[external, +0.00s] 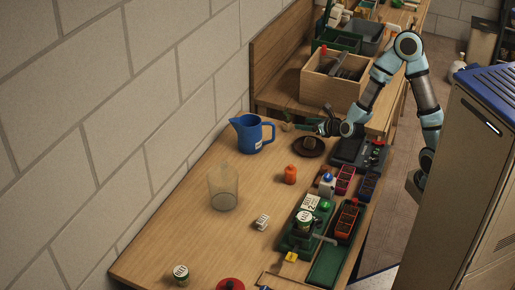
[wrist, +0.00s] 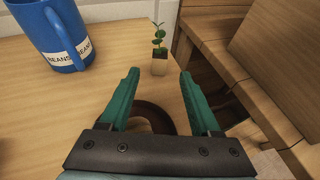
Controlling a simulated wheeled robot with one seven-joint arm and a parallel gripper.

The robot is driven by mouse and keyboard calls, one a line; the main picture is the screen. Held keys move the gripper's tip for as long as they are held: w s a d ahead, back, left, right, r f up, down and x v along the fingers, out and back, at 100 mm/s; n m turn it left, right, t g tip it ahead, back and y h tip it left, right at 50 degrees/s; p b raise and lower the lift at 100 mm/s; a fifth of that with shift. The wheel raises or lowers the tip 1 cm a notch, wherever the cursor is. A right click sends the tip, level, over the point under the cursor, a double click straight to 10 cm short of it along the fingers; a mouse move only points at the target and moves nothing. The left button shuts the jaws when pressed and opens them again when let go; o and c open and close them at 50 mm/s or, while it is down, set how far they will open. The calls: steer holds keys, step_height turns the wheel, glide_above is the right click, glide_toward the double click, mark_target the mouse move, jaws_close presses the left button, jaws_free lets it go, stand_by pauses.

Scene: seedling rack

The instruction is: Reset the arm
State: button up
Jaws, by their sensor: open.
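My gripper (wrist: 158,95) is open, with its two green fingers spread apart and nothing between them. In the external view my gripper (external: 309,126) hangs over the far part of the wooden table, at the end of my light blue arm. A small green seedling in a pale pot (wrist: 159,66) stands on the table just beyond the fingertips in the wrist view. A dark round dish (external: 309,147) is below the gripper, and it is partly hidden by the gripper in the wrist view (wrist: 150,112).
A blue pitcher (external: 251,134) stands left of the gripper, labelled "BEANS" in the wrist view (wrist: 54,32). A wooden crate (external: 318,86) is behind.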

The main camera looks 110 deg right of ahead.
steer(key=w+a+n+p, duration=0.1)
steer(key=w+a+r+n+t+y+p, duration=0.1)
steer(key=n, duration=0.1)
steer(key=w+a+r+n+y+p, duration=0.1)
steer(key=w+a+n, duration=0.1)
steer(key=shift+a+t, duration=0.1)
steer(key=shift+t, duration=0.2)
steer(key=w+a+r+n+y+p, duration=0.3)
steer(key=a+n+y+p, duration=0.15)
steer(key=a+n, duration=0.55)
steer(key=w+a+r+n+y+p, duration=0.3)
steer(key=a+n+p, duration=0.2)
steer(key=a+n, duration=0.45)
steer(key=s+a+r+n+g+y+p, duration=0.1)
steer(key=s+a+r+n+g+p, duration=0.2)
steer(key=s+a+r+n+p, duration=0.65)
steer(key=s+a+n+g+y, duration=0.2)
steer(key=a+n, duration=0.4)
steer(key=n, duration=0.8)
step_height(320, 180, down, 4)
steer(key=b, duration=0.4)
steer(key=shift+w+d, duration=0.1)
steer(key=shift+w, duration=0.05)
